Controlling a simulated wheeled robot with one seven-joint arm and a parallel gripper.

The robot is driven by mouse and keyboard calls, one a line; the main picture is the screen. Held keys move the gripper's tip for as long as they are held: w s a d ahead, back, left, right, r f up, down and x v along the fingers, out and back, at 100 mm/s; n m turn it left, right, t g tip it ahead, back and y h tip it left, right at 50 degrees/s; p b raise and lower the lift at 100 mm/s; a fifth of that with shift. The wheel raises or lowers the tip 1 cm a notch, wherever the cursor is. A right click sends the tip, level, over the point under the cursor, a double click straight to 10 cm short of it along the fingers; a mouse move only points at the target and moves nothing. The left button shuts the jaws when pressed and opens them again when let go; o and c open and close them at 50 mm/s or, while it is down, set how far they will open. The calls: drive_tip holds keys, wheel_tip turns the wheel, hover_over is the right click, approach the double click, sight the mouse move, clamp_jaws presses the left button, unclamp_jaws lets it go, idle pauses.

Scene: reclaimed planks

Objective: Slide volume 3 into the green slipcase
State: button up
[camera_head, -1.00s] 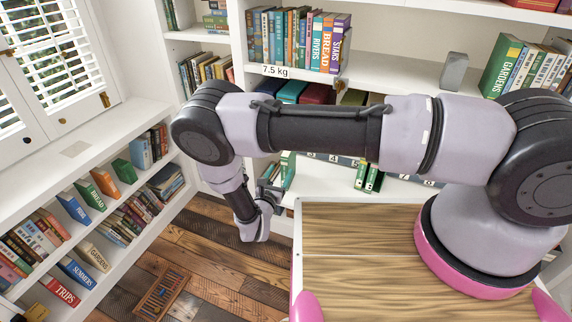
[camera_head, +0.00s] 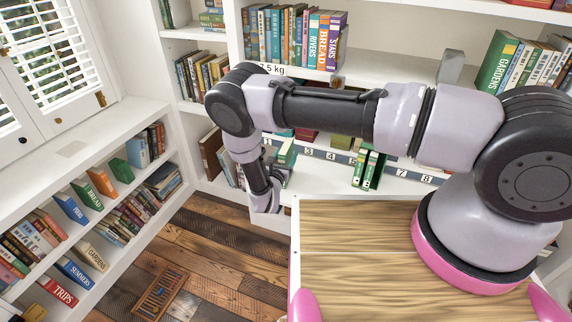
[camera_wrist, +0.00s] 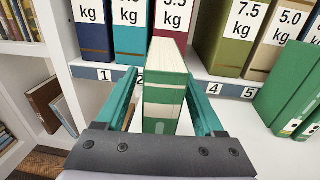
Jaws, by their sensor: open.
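A green book (camera_wrist: 162,115) with cream page edges and pale bands stands upright on the shelf in the wrist view. My gripper (camera_wrist: 163,100) is open, with one teal finger on each side of the book and visible gaps between. I cannot read a volume number on it. In the head view my gripper (camera_head: 272,190) is low at the shelf beside a green book (camera_head: 287,152). Green upright pieces with white dots (camera_head: 369,168) stand further right; they also show at the wrist view's right edge (camera_wrist: 292,95). I cannot tell which is the slipcase.
A numbered strip (camera_wrist: 232,90) runs along the shelf behind the book. Large binders with kg labels (camera_wrist: 225,35) stand behind it. A brown book (camera_wrist: 45,105) leans in the left bay. White shelf surface (camera_head: 325,180) is clear between the green pieces.

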clamp_jaws()
drive_tip(key=shift+r, duration=0.15)
